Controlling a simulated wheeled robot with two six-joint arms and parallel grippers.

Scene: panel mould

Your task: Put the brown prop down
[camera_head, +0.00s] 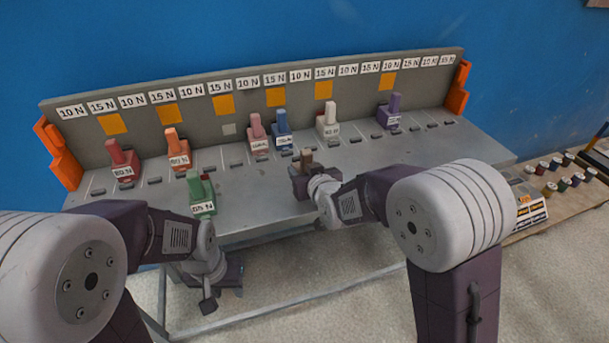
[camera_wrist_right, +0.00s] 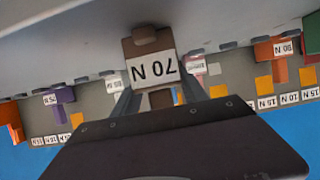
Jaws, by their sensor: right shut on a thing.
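The brown prop (camera_head: 306,157) stands up from between the jaws of my right gripper (camera_head: 310,176), near the front edge of the table's right half. In the right wrist view the brown prop (camera_wrist_right: 148,48) shows its white "70 N" label, and the right gripper (camera_wrist_right: 150,97) is shut on it. I cannot tell whether its base touches the table. My left gripper (camera_head: 222,292) hangs below the table's front edge; its fingers look apart and empty. The grey table (camera_head: 350,160) has a row of slots before a back panel (camera_head: 60,130) with "10 N" and "15 N" labels.
Red (camera_head: 124,162), orange (camera_head: 178,150), pink (camera_head: 258,138), blue (camera_head: 281,134), white (camera_head: 328,124) and purple (camera_head: 390,115) props stand along the panel. A green prop (camera_head: 200,195) stands near the front edge, left of the brown one. A side bench (camera_head: 560,205) holds small coloured items.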

